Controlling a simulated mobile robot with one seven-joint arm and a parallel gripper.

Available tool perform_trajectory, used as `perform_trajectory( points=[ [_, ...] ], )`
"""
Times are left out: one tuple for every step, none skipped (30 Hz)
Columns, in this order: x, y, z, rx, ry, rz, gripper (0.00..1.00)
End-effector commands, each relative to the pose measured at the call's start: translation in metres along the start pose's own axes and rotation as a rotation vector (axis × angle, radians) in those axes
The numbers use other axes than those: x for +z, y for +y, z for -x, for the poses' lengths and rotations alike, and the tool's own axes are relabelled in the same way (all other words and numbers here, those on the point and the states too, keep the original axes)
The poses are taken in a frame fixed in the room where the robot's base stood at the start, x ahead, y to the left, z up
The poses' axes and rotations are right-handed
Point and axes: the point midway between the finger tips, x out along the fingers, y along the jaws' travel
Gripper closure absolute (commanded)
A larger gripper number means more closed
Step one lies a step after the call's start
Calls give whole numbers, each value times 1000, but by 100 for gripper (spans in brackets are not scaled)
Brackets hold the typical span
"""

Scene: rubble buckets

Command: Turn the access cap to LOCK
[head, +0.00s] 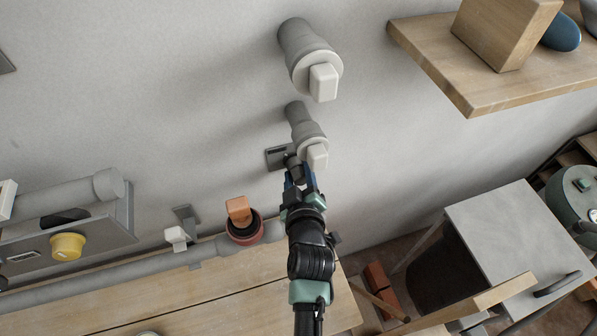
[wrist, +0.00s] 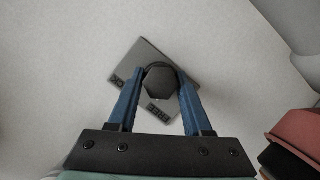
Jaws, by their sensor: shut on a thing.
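The access cap (wrist: 160,84) is a dark, faceted knob on a grey plate (wrist: 146,60) fixed to the wall. In the head view the plate (head: 276,157) shows just beyond my gripper (head: 296,178), and the cap is mostly hidden by the fingers. In the wrist view my gripper (wrist: 161,76) has its two blue fingers on either side of the cap, shut on it. The plate appears tilted in that view.
Two grey pipe stubs with white square-ended plugs (head: 324,82) (head: 317,155) stick out above and beside the plate. An orange-handled fitting (head: 239,210) is at lower left. A wooden shelf (head: 440,65) juts out at upper right. A wooden bench (head: 190,300) lies below.

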Motion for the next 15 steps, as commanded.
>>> perform_trajectory(
  points=[
    [0, 0, 0, 1, 0, 0, 96],
    [0, 0, 0, 1, 0, 0, 100],
    [0, 0, 0, 1, 0, 0, 54],
    [0, 0, 0, 1, 0, 0, 60],
    [0, 0, 0, 1, 0, 0, 65],
    [0, 0, 0, 1, 0, 0, 72],
    [0, 0, 0, 1, 0, 0, 78],
    [0, 0, 0, 1, 0, 0, 83],
    [0, 0, 0, 1, 0, 0, 90],
    [0, 0, 0, 1, 0, 0, 96],
    [0, 0, 0, 1, 0, 0, 100],
    [0, 0, 0, 1, 0, 0, 100],
    [0, 0, 0, 1, 0, -2, 100],
    [0, 1, 0, -2, 0, -8, 100],
    [1, 1, 0, -7, 0, -24, 100]
  ],
)
